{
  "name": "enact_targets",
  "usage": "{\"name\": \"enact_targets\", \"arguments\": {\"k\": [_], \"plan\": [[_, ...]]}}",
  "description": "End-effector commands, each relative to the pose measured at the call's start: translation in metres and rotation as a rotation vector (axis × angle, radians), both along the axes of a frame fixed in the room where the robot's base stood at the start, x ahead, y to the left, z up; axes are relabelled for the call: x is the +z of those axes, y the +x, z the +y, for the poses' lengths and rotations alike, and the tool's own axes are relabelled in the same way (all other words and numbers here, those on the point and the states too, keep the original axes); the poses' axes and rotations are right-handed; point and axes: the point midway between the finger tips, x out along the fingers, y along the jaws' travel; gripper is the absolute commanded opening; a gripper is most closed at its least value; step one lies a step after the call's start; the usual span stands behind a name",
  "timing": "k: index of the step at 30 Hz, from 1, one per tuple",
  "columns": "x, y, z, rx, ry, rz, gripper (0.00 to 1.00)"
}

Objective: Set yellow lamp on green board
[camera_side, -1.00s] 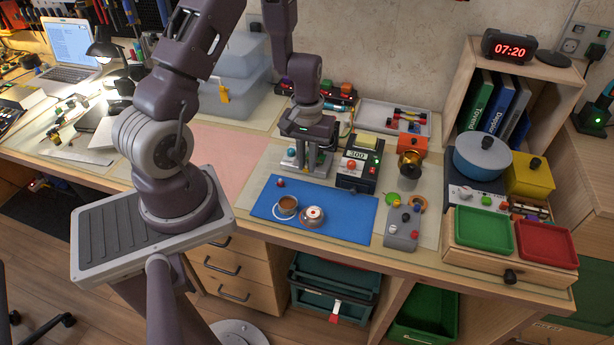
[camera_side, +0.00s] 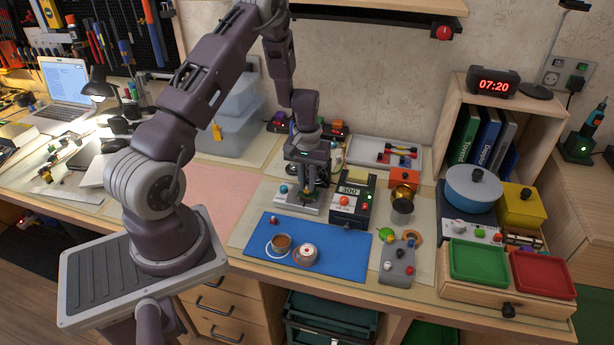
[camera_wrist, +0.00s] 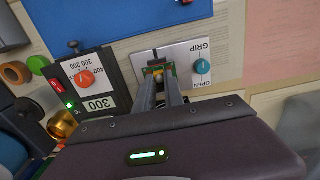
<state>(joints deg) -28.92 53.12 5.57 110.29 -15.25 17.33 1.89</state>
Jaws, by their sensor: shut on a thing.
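My gripper (camera_side: 309,191) reaches down over a grey fixture (camera_side: 291,200) behind the blue mat. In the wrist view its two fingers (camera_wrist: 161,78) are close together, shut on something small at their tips. The held piece, probably the yellow lamp, is mostly hidden between the fingers. A small green board (camera_wrist: 147,72) with yellow-orange bits shows right at the fingertips, on the fixture marked GRIP and OPEN. I cannot tell whether the held piece touches the board.
A teal knob (camera_wrist: 202,66) is on the fixture. A black box with a 300 display (camera_side: 352,201) stands close to its right. A gold pot (camera_side: 402,200) stands farther right.

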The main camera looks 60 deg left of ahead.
Motion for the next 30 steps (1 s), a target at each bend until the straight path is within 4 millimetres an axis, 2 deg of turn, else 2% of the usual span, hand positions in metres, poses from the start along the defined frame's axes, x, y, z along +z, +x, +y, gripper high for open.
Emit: {"name": "enact_targets", "arguments": {"k": [30], "plan": [[-0.0092,-0.0014,-0.0014,0.001,-0.001,0.002,0.0]]}}
